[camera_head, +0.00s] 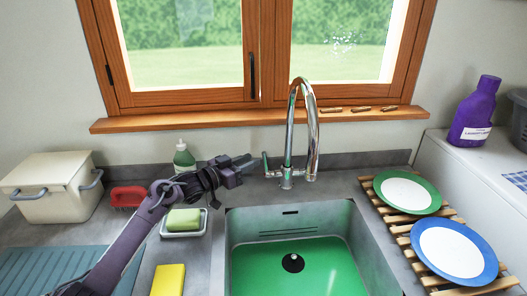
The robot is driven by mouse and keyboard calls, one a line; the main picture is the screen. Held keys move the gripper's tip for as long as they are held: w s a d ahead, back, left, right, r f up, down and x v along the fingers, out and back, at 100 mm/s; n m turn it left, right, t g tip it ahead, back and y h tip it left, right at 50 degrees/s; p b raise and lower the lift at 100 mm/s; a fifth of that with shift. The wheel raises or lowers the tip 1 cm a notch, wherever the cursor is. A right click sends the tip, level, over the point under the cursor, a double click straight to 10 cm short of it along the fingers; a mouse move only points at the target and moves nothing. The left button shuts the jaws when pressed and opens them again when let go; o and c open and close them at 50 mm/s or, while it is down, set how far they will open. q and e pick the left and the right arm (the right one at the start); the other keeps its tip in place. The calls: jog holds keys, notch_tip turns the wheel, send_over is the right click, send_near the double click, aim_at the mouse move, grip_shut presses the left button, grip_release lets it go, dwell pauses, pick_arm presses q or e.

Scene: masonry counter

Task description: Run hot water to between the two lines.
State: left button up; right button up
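The chrome tap (313,125) stands behind the sink, its high spout curving over to the right. Its side lever (266,162) stands at the left of the base. No stream shows below the spout. The sink (375,245) has a green bottom; I cannot tell whether water lies over it. A dark round drain or plug (293,263) with a pale centre shows there. Thin dark lines (288,233) mark the back wall below a dark slot. My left gripper (243,162) points right, its tips close to the lever; contact and finger opening are unclear. My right gripper is out of view.
Near my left arm are a green bottle (184,158), a soap dish with a green sponge (184,220), a red brush (128,196) and a yellow sponge (168,280). A cream box (52,190) stands left. Plates (407,193) lie on a wooden rack at right.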

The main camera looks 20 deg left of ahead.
aim_at(264, 155)
pick_arm(q)
jog(key=shift+p+x, duration=0.3)
jog(key=shift+x, duration=2.9)
jog(key=shift+s+d, duration=0.1)
jog(key=shift+c, duration=0.2)
grip_shut()
